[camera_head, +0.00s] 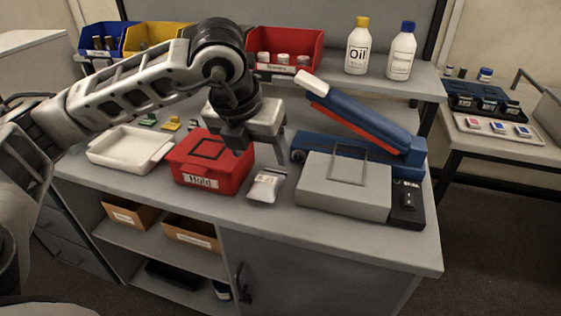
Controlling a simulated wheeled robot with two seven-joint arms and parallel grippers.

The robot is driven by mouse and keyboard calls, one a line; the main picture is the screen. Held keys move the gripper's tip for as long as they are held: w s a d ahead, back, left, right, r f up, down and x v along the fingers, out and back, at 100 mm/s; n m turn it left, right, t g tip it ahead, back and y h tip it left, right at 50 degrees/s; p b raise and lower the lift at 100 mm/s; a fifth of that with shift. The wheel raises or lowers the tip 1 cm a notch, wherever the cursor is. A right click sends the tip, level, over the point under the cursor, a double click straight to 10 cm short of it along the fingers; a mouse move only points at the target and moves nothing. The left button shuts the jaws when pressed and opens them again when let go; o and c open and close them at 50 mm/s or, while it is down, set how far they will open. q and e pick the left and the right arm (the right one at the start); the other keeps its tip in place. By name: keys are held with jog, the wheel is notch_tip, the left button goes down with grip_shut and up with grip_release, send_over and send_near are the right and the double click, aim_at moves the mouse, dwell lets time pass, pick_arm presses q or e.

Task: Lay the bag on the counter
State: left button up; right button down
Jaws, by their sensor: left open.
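A small whitish bag (264,187) with a label lies on the grey counter (330,230), between the red box marked "Hold" (205,163) and a grey box (340,190). My left gripper (257,152) points down above and behind the bag, partly over the right side of the red box. Its fingers are apart, with nothing visible between them, and it appears clear of the bag. My right gripper is not in view.
A white tray (130,147) stands left of the red box. A blue sealer-like device with a raised arm (365,116) stands behind the grey box. A shelf behind holds bins and an oil bottle (357,47). The counter's front strip is clear.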

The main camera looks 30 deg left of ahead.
pick_arm(q)
jog(key=a+r, duration=0.1)
jog(key=a, duration=0.1)
send_over(267, 177)
jog(key=s, duration=0.3)
jog(key=shift+n+y, duration=0.3)
jog(key=shift+y, duration=0.1)
jog(key=f, duration=0.9)
jog(key=shift+w+d+f+p, duration=0.1)
jog(key=shift+d+p, duration=0.15)
jog(key=shift+p, duration=0.15)
jog(key=shift+w+f, duration=0.2)
jog(key=shift+f, duration=0.2)
jog(key=x, duration=0.2)
jog(key=p+x, duration=0.1)
jog(key=x, duration=0.1)
jog(key=shift+w+f, duration=0.1)
jog(key=shift+w, duration=0.3)
jog(key=shift+w+f, duration=0.1)
jog(key=shift+f, duration=0.15)
jog(key=c, duration=0.8)
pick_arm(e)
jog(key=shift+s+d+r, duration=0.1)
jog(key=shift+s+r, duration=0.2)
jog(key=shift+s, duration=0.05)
pick_arm(q)
jog(key=shift+c, duration=0.2)
